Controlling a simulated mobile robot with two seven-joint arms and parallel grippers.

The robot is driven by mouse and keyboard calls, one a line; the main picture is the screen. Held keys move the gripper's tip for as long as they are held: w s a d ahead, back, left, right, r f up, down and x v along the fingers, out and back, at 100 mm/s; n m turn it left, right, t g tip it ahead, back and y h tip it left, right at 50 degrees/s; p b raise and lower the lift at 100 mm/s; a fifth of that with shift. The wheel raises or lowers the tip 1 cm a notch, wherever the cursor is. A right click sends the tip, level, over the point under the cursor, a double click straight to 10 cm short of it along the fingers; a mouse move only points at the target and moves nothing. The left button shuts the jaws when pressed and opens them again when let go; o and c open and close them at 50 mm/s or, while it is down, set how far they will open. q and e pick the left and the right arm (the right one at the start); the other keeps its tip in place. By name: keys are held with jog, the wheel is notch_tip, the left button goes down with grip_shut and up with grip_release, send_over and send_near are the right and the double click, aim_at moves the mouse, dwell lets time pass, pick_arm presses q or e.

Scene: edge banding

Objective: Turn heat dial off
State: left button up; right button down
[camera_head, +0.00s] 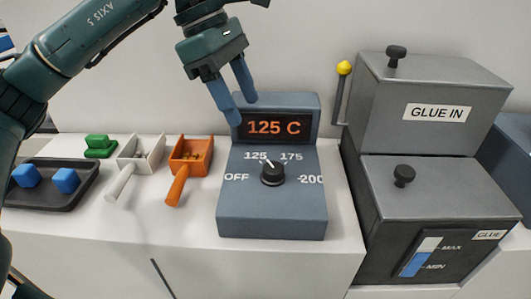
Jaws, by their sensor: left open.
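The heat dial (273,173) is a black knob on the sloped face of a blue-grey control box (272,217). Its white mark points up and slightly left, toward the 125 label; OFF is at the left, 175 at the upper right and 200 at the right. The display (273,127) above it reads 125 C. My left gripper (244,108) is open and empty, with its two blue fingers pointing down in front of or over the display's upper left part. It is above the dial and apart from it. My right gripper is not in view.
A grey glue machine (430,110) with black knobs and a yellow-tipped lever (344,69) stands to the right. Left of the box are an orange scoop (188,160), a white scoop (139,158), a green block (100,146) and a dark tray (52,201) with blue blocks.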

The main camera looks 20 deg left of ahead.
aim_at(271, 167)
pick_arm(q)
jog(key=x, duration=1.2)
jog(key=shift+d+p, duration=0.15)
jog(key=shift+p, duration=0.25)
jog(key=shift+c, duration=0.6)
jog(key=shift+f, duration=0.1)
jog(key=c, duration=0.9)
